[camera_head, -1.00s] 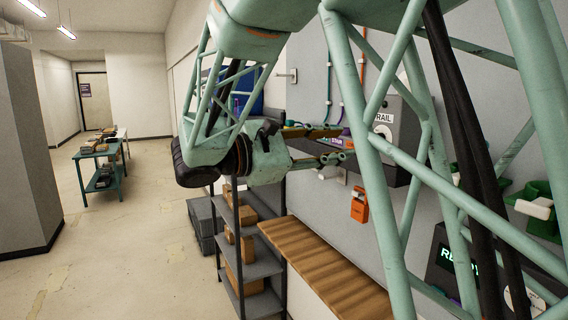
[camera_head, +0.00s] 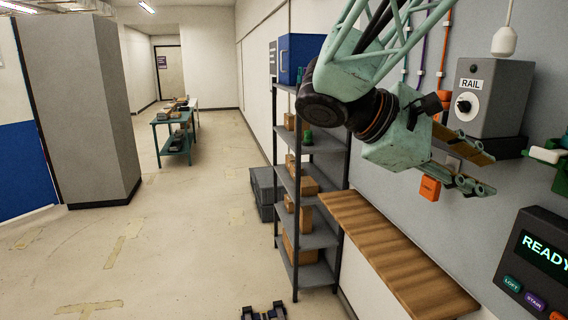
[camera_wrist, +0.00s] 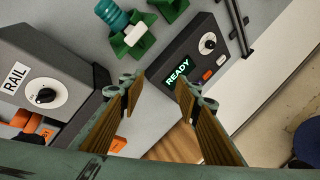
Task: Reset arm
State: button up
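My gripper (camera_head: 486,174) is at the right of the head view, held in the air in front of the grey wall and above the wooden shelf. In the wrist view (camera_wrist: 160,92) its two fingers stand well apart with nothing between them, so it is open and empty. The RAIL box (camera_head: 487,100), grey with a round dial, is on the wall beside the gripper. It also shows at the left of the wrist view (camera_wrist: 45,80). A dark panel (camera_head: 535,260) with a lit READY display is at the lower right, and its display shows beyond the fingers in the wrist view (camera_wrist: 178,78).
A wooden wall shelf (camera_head: 395,250) lies below my gripper. A dark rack (camera_head: 318,240) with boxes stands to its left. An orange tag (camera_head: 430,188) and green holders (camera_head: 548,153) are on the wall. The floor to the left is open, with a teal table (camera_head: 172,122) farther back.

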jog(key=s+a+f+m+y+b, duration=0.25)
jog(key=s+f+y, duration=0.35)
jog(key=s+f, duration=0.65)
jog(key=s+a+f+m+t+y+b, duration=0.3)
jog(key=s+a+f+m+y+b, duration=0.3)
jog(key=s+a, duration=0.6)
notch_tip(320, 180, down, 2)
jog(key=shift+a+f+y, duration=0.1)
jog(key=shift+a+y, duration=0.4)
jog(key=shift+a, duration=0.1)
